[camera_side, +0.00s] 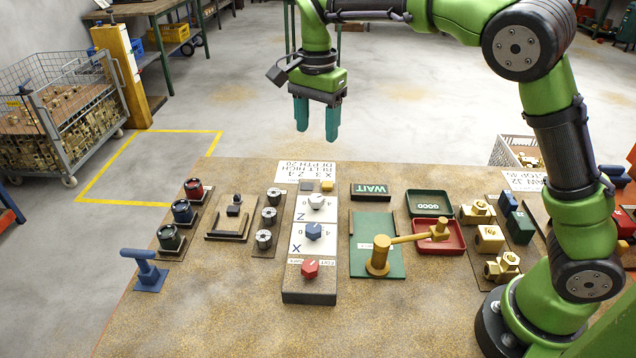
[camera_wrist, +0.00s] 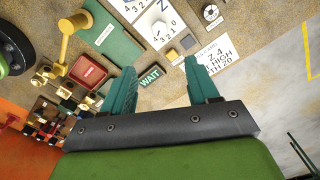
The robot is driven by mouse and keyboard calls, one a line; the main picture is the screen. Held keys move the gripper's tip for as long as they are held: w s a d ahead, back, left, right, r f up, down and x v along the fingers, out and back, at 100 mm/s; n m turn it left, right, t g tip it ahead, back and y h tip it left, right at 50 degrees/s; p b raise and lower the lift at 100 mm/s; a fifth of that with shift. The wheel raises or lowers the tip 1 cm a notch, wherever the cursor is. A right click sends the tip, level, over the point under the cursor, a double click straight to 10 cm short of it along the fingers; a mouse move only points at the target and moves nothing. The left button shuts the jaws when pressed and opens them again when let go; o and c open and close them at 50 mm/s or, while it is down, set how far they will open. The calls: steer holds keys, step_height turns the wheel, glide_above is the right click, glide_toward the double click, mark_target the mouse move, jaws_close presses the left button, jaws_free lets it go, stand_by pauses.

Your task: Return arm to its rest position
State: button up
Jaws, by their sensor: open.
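My gripper (camera_side: 316,117) has two teal fingers and hangs above the far edge of the workbench (camera_side: 200,320), fingers pointing down. The fingers are apart with nothing between them. In the wrist view my gripper (camera_wrist: 163,90) also shows its two fingers spread, with the bench below. My green arm reaches in from the right side of the bench, raised over it. The gripper touches nothing that I can see.
The bench holds a panel with white, blue and red knobs (camera_side: 310,268), a WAIT sign (camera_side: 371,191), a green GOOD tray (camera_side: 430,203), a red tray (camera_side: 452,246), a brass lever (camera_side: 378,255) and brass fittings (camera_side: 490,240). A wire cart (camera_side: 60,120) stands left. Open floor lies behind.

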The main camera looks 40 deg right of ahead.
steer(key=s+d+r+n+t+y, duration=0.1)
steer(key=s+n, duration=0.4)
steer(key=s, duration=0.6)
steer(key=s+d+r+n+t+y, duration=0.1)
steer(key=s+d+n+t, duration=0.1)
steer(key=s+n+t, duration=0.4)
steer(key=s, duration=0.5)
steer(key=shift+s+d, duration=0.4)
